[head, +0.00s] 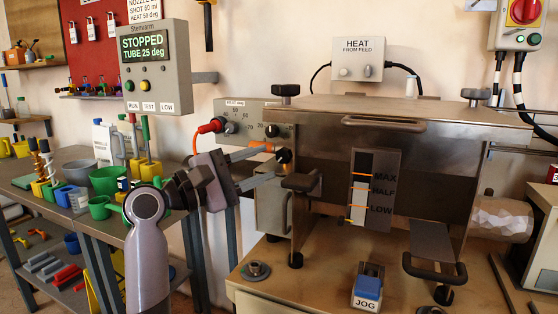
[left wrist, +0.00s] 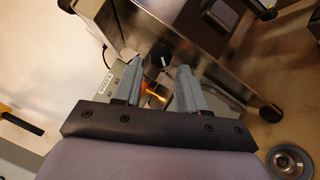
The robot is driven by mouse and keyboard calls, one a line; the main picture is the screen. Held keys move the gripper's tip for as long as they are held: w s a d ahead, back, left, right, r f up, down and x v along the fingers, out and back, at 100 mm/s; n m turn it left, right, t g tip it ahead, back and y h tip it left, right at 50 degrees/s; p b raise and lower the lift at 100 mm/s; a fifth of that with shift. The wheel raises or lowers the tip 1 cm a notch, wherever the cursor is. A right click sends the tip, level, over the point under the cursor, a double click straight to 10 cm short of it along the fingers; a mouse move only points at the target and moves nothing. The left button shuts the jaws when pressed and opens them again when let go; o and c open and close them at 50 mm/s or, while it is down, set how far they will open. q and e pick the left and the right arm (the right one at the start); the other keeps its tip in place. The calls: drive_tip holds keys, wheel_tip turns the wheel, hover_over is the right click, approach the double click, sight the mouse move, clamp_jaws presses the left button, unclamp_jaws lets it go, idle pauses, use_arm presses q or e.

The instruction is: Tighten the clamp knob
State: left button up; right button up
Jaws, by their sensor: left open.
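My left gripper (head: 275,162) is open, its two grey fingers pointing right toward the steel hopper machine (head: 320,115). A small black knob (head: 284,156) is at the fingertips in the head view. In the left wrist view a round black knob (left wrist: 161,54) shows between and just beyond the open fingers (left wrist: 160,72); I see no grip on it. Other black knobs are on the machine: one at the top left (head: 285,90), one at the top right (head: 475,94) and a wide one (head: 300,181) on the front left. I cannot tell for sure which is the clamp knob. My right gripper is out of view.
A control box (head: 240,118) with dials and a red-handled plug (head: 210,127) is behind my left gripper. A blue JOG switch (head: 369,284) stands on the machine's deck. A side table (head: 85,224) with cups and tools is at the left. A display (head: 155,65) reads STOPPED.

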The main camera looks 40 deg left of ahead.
sight(280, 157)
use_arm(q)
drive_tip(key=shift+x, duration=1.95)
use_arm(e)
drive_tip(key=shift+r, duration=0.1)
